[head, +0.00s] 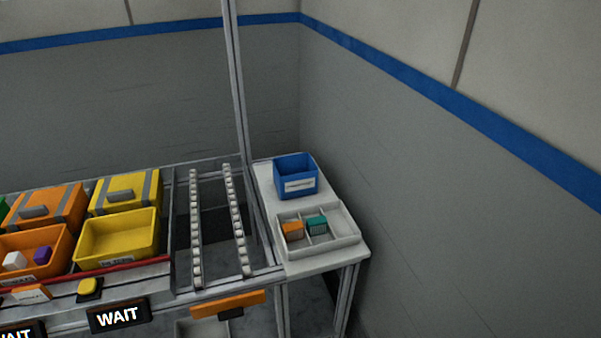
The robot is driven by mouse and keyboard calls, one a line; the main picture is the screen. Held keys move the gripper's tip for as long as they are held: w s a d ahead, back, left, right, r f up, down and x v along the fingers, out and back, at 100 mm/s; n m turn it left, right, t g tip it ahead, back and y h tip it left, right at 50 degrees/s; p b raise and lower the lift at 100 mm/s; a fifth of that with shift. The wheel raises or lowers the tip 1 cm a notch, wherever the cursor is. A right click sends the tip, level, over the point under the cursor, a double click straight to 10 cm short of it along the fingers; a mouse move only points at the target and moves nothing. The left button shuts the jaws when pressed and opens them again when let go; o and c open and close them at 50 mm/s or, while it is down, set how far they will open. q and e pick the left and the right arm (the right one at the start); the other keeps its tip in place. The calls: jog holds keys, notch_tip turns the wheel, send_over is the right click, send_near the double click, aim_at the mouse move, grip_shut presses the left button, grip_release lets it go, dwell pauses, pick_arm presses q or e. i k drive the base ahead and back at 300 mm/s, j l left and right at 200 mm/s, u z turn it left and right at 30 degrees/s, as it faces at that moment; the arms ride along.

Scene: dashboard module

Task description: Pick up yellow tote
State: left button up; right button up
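An open yellow tote (117,237) stands on the rack at the left of the head view, with a pale label on its front. It looks empty. A second yellow container (126,191) with grey straps and a grey handle stands right behind it. Neither of my grippers shows in this view.
An orange tote (34,252) holding a white and a purple block stands left of the yellow one. A red rail (95,275) runs along the front. Right are empty roller tracks (235,215), then a white side table with a blue bin (296,176) and divided tray (346,240).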

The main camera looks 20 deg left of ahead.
aim_at(121, 238)
jog(key=u, duration=1.75)
jog(key=k+l+z, duration=0.1)
jog(key=z, duration=0.25)
jog(key=k+l+z, duration=0.1)
jog(key=z, duration=0.25)
jog(key=k+l+z, duration=0.1)
jog(key=z, duration=0.25)
